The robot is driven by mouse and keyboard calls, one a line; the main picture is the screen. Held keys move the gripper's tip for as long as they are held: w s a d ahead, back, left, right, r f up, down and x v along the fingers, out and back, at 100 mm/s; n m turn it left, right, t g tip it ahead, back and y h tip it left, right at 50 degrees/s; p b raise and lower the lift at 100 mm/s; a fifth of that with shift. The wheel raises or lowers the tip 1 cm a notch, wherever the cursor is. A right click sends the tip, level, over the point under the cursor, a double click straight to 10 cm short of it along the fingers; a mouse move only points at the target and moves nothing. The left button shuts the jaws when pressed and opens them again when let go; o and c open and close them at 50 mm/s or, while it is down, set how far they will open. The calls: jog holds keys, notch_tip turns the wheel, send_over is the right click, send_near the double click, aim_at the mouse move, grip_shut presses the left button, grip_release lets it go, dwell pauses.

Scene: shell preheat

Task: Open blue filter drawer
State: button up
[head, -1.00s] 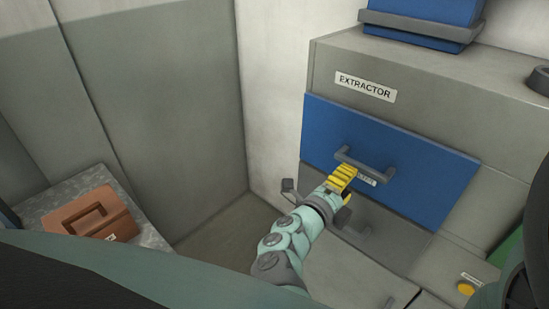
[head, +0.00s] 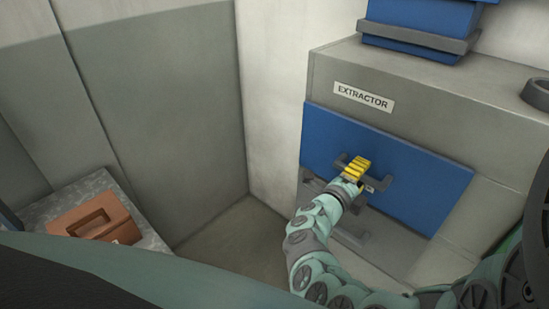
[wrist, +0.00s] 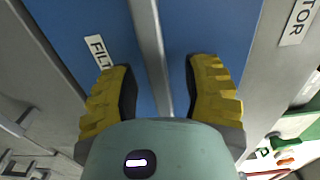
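The blue filter drawer (head: 430,185) sits in the front of the grey extractor, with no gap or interior showing. Its grey bar handle (head: 382,185) is partly hidden by my gripper (head: 358,168) in the head view. In the wrist view the yellow fingers of my gripper (wrist: 163,85) are spread apart. The handle (wrist: 150,45) runs between them, with blue drawer front showing on both sides. A label starting "FILT" (wrist: 98,50) is beside the left finger.
The grey extractor (head: 440,100) carries its label on top of the front, and a blue container (head: 420,30) stands on it. Another grey handle (head: 350,237) is below the drawer. A brown case (head: 95,220) lies on a ledge at the left. Floor between is clear.

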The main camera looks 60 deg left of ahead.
grip_shut()
jog(key=shift+s, duration=0.15)
dwell(0.4)
jog(key=b+v, duration=0.2)
jog(key=v, duration=2.3)
jog(key=shift+s+d, duration=0.3)
jog(key=shift+s, duration=0.05)
jog(key=shift+o, duration=0.2)
grip_release()
